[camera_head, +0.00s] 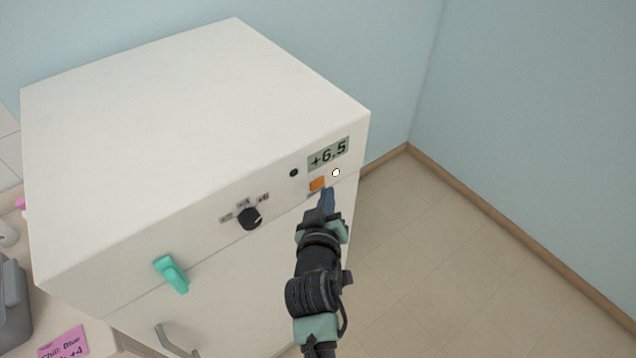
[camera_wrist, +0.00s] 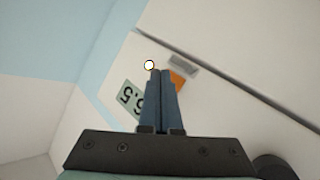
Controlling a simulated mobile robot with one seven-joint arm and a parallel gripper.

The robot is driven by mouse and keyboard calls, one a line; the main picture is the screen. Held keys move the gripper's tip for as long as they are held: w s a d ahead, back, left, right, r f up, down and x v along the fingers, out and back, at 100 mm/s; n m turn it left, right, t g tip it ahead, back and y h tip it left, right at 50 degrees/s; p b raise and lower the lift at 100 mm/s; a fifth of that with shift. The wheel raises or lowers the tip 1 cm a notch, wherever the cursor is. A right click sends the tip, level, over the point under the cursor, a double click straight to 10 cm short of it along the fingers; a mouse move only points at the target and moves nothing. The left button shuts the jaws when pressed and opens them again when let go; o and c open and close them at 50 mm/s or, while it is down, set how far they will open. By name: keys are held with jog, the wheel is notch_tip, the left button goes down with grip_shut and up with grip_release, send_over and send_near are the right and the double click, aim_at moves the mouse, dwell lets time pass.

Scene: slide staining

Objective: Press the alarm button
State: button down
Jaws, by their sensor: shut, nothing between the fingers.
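In the wrist view the orange button (camera_wrist: 178,80) is partly hidden behind the shut fingers (camera_wrist: 160,72). A small white round light (camera_head: 336,173) sits right of the button; it also shows left of the fingertips in the wrist view (camera_wrist: 149,65).
A black knob (camera_head: 249,218) with small labels and a dark green round light (camera_head: 294,173) are on the same panel. A teal latch (camera_head: 172,274) and a grey handle (camera_head: 176,341) are lower left. A pink note (camera_head: 63,345) lies on the counter. Open floor is at right.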

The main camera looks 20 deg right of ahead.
jog(key=shift+w, duration=0.1)
jog(key=shift+w+a+b, duration=0.15)
jog(key=shift+w+b, duration=0.2)
jog(key=shift+b, duration=0.05)
jog(key=shift+w+a+b, duration=0.1)
jog(key=shift+w+b, duration=0.2)
jog(key=shift+b, duration=0.05)
dwell(0.4)
jog(key=shift+s, duration=0.15)
jog(key=shift+s+d+p, duration=0.25)
jog(key=shift+s+p, duration=0.35)
jog(key=s+p, duration=0.1)
jog(key=s+d+p, duration=0.1)
jog(key=s+p, duration=0.2)
jog(key=shift+s+d+p, duration=0.35)
jog(key=shift+p, duration=0.05)
